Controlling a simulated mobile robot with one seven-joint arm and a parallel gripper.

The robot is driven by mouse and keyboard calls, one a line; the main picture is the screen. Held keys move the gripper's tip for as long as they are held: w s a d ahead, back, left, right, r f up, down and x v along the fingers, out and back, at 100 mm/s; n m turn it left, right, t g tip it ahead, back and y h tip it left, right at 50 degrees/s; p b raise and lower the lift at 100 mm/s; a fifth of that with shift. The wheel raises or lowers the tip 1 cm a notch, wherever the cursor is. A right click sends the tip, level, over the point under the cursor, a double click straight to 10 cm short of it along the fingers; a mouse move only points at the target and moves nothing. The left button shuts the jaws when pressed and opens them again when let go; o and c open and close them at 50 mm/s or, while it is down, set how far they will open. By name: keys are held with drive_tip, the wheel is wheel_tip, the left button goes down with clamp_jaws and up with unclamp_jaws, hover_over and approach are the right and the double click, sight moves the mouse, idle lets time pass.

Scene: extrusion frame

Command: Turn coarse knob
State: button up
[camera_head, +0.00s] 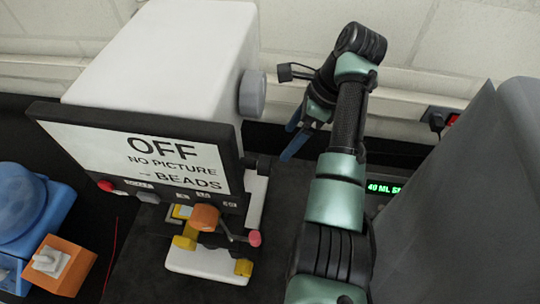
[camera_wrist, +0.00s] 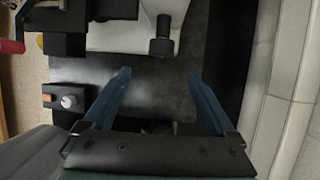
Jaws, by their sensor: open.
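A white microscope-like machine (camera_head: 165,55) stands left of my arm in the head view. A dark stepped knob (camera_head: 262,163) sticks out of its right side, low down. What looks like the same dark knob (camera_wrist: 162,40) points toward my gripper in the wrist view. A larger grey round knob (camera_head: 252,93) sits higher on the same side. Neither knob has a label I can read. My gripper (camera_wrist: 158,75) is open and empty, with blue fingers spread wide. The dark knob lies ahead of the fingertips, roughly between their lines, with a gap. In the head view my gripper (camera_head: 290,143) is right of it.
A black-framed sign (camera_head: 140,155) reading OFF hangs on the machine's front. An orange block with a white switch (camera_head: 55,262) and a blue object (camera_head: 25,205) are at left. A grey panel (camera_head: 450,190) and green display (camera_head: 383,188) are at right. A pale wall stands behind.

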sight(271, 164)
drive_tip(key=x, duration=1)
drive_tip(key=shift+a+f+b, duration=0.1)
drive_tip(key=shift+f+b, duration=0.1)
drive_tip(key=shift+b, duration=0.2)
drive_tip(key=shift+w+a+f, duration=0.1)
drive_tip(key=shift+a+f, duration=0.1)
drive_tip(key=shift+f, duration=0.4)
drive_tip(key=c, duration=1.3)
drive_tip(key=p, duration=0.1)
drive_tip(key=t+p, duration=0.1)
drive_tip(key=p, duration=0.1)
drive_tip(key=shift+s+r+p, duration=0.2)
drive_tip(key=shift+r+p, duration=0.1)
drive_tip(key=shift+r, duration=0.05)
drive_tip(key=shift+c, duration=0.2)
drive_tip(key=shift+f+n+t+p, duration=0.3)
drive_tip(key=shift+t+p, duration=0.4)
drive_tip(key=shift+p, duration=0.05)
drive_tip(key=shift+w+h, duration=0.1)
drive_tip(key=shift+h, duration=0.2)
